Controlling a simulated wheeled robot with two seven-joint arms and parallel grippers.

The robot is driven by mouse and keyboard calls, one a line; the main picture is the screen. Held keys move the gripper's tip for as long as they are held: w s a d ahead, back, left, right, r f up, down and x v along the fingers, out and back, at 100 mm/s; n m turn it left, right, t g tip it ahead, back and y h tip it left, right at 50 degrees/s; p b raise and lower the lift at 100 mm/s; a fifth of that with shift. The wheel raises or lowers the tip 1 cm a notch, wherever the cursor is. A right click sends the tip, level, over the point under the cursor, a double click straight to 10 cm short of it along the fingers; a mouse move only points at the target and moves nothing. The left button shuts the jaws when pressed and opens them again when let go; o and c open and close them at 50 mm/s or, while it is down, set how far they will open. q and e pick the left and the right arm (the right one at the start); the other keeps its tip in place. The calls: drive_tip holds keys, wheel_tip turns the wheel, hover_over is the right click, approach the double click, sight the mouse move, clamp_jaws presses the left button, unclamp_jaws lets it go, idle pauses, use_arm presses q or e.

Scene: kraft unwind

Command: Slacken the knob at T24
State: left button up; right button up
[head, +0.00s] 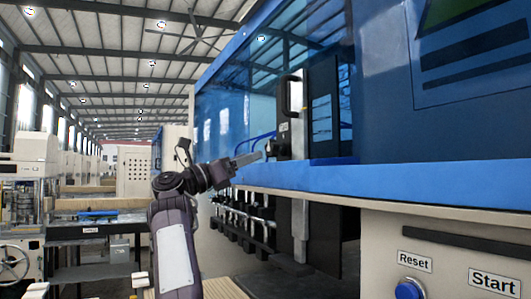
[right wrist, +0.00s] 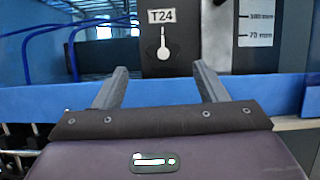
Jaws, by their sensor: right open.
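The T24 label (right wrist: 161,16) is on a dark post in the right wrist view. Just below it is the knob (right wrist: 163,52), a small white round shape with a thin pointer standing upright. My right gripper (right wrist: 159,69) is open, with its two grey fingers spread either side of the knob's line and nothing between them. In the head view my right gripper (head: 256,156) reaches right toward the dark block (head: 281,147) on the machine, its tips a little short of it. The knob's face is turned away there. My left gripper is not in view.
A blue ledge (head: 400,184) runs along the machine below the post, and a black handle (head: 290,95) stands above. Blue hoses (right wrist: 75,45) lie left of the post, and a scale label (right wrist: 256,23) is on its right. Reset (head: 409,288) and Start buttons sit lower right.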

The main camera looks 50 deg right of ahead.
sight(269, 147)
drive_tip(key=shift+s+d+r+p, duration=0.25)
drive_tip(key=shift+d+r+p, duration=0.05)
drive_tip(key=shift+d+r, duration=0.2)
drive_tip(key=shift+s+d+r+p, duration=0.2)
drive_tip(key=shift+d+r+p, duration=0.15)
drive_tip(key=shift+d, duration=0.15)
drive_tip(key=p+x, duration=0.1)
drive_tip(key=x, duration=0.3)
drive_tip(key=shift+s+d+p, duration=0.25)
drive_tip(key=shift+d+p, duration=0.1)
drive_tip(key=shift+w+d, duration=0.1)
drive_tip(key=shift+d, duration=0.2)
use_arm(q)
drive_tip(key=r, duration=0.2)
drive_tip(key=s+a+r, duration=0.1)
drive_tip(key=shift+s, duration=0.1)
use_arm(e)
drive_tip(key=shift+a+r, duration=0.1)
drive_tip(key=shift+a, duration=0.05)
drive_tip(key=shift+c, duration=0.9)
drive_tip(key=c, duration=0.8)
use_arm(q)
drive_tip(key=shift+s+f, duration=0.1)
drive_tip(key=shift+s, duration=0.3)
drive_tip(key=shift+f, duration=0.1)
